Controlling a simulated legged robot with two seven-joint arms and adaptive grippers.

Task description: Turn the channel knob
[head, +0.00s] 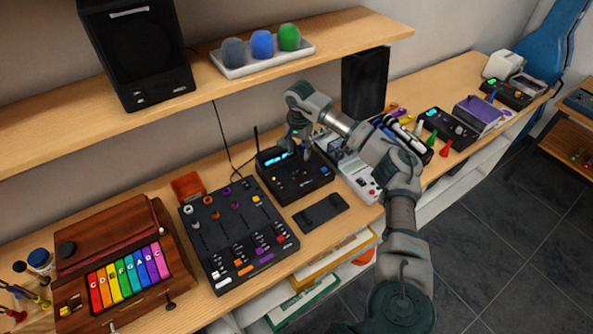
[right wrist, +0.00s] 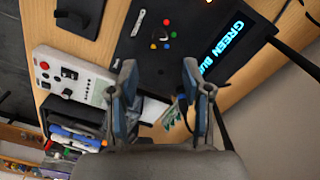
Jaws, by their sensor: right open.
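A black receiver box (head: 295,178) with a thin antenna and a lit blue display stands mid-desk in the head view. In the right wrist view, the box (right wrist: 165,55) shows its display reading "GREEN BLU…" and a cluster of small coloured buttons. A small pale knob-like mark (right wrist: 138,22) is near its edge; I cannot tell if it is the channel knob. My right gripper (head: 298,148) points down over the back of the box. In the wrist view, its two fingers (right wrist: 159,75) are spread, with nothing between them. My left gripper is not in view.
A black mixer (head: 240,235) stands left of the box, and a dark flat slab (head: 321,213) lies in front. A white console (head: 357,178) is close on the right. The shelf (head: 345,38) overhangs behind, carrying a tray (head: 232,70) with coloured items.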

